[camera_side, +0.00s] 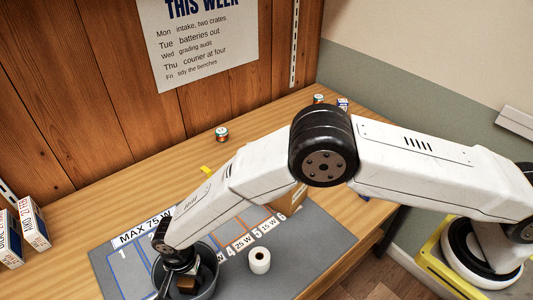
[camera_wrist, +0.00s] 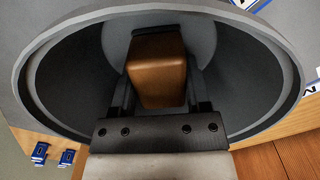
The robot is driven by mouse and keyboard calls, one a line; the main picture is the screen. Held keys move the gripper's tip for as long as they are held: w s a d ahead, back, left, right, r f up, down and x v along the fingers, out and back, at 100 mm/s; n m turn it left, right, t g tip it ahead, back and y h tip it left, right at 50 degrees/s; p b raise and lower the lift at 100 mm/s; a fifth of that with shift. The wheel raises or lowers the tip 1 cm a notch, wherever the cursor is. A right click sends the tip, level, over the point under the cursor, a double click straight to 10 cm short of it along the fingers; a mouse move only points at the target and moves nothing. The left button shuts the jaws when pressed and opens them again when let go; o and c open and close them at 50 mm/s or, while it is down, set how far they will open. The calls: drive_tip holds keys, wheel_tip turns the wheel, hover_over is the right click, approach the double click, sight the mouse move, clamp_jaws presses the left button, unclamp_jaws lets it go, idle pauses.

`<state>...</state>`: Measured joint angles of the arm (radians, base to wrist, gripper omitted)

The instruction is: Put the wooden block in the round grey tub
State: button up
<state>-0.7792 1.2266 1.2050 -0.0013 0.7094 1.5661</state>
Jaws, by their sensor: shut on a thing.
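The round grey tub (camera_side: 212,284) stands on the grey mat at the bottom of the side view. Its rim (camera_wrist: 285,45) surrounds my gripper in the wrist view. The wooden block (camera_wrist: 157,65), brown with rounded edges, is between my fingers and over the tub's inside. It also shows in the side view (camera_side: 187,285), within the tub's outline. My gripper (camera_wrist: 160,90) is shut on the block and points down into the tub. I cannot tell whether the block touches the tub's floor.
The grey mat (camera_side: 300,240) has numbered, labelled spaces. A white roll (camera_side: 260,260) stands on it, right of the tub. Small boxes (camera_side: 33,222) stand at the left. A small can (camera_side: 222,134) is near the back wall. A cardboard box is partly hidden behind my arm.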

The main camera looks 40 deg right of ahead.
drive_tip(key=o, duration=1.3)
drive_tip(key=shift+r, duration=6.05)
drive_tip(key=w+d+r+n+t, duration=0.15)
drive_tip(key=d+r, duration=0.25)
drive_tip(key=d, duration=0.7)
drive_tip(key=d+r+n, duration=0.3)
drive_tip(key=d+r, duration=0.1)
drive_tip(key=d, duration=0.8)
drive_tip(key=s+d+n, duration=0.1)
drive_tip(key=s+d, duration=0.3)
drive_tip(key=d, duration=0.1)
drive_tip(key=s+d+n, duration=0.2)
drive_tip(key=s+d, duration=0.2)
drive_tip(key=d, duration=0.1)
drive_tip(key=s+d+r+n+t, duration=0.1)
drive_tip(key=s+d, duration=0.3)
drive_tip(key=d, duration=0.2)
drive_tip(key=shift+s+n, duration=0.25)
drive_tip(key=shift+s, duration=0.15)
